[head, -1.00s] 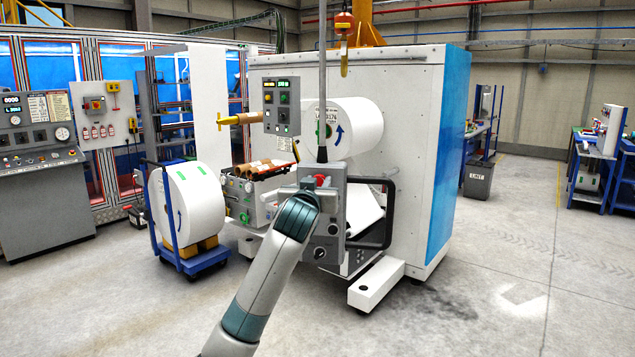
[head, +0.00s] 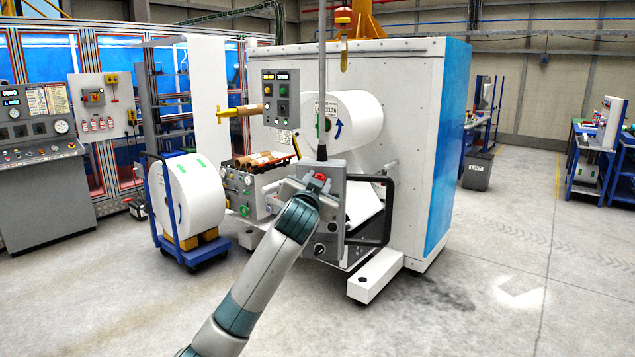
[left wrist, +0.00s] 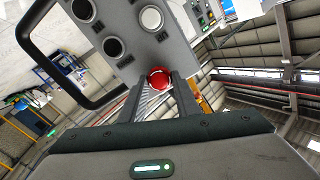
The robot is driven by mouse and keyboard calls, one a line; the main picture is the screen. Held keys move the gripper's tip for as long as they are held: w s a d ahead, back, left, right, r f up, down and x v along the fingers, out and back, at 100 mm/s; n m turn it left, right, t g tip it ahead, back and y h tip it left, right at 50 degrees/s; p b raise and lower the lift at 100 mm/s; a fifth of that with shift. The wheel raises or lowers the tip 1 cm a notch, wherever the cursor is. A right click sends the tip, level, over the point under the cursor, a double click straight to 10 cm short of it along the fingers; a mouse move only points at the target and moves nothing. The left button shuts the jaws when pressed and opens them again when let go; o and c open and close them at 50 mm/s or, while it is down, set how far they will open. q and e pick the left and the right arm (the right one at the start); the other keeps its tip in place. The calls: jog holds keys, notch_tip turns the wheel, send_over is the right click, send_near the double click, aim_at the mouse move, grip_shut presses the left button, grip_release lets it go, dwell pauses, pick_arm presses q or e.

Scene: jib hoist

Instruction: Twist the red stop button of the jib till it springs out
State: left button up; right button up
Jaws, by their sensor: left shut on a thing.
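Whether the button is in or sprung out I cannot tell. My right gripper is not in view.
A black handle loop (head: 388,210) sticks out from the box's right side; a yellow hook (head: 344,52) hangs above. Behind stands a large white machine (head: 415,110) with a white roll (head: 350,118). A roll on a blue cart (head: 185,258) stands left.

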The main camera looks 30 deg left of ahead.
pick_arm(q)
jog(key=shift+a+r, duration=0.1)
jog(key=shift+r, duration=0.15)
jog(key=o, duration=1)
jog(key=shift+f, duration=0.1)
jog(key=shift+o, duration=0.2)
jog(key=shift+w+f, duration=0.15)
jog(key=shift+f, duration=0.05)
jog(key=b+v, duration=0.5)
jog(key=v, duration=1.2)
jog(key=shift+s+b, duration=0.2)
jog(key=shift+b, duration=0.2)
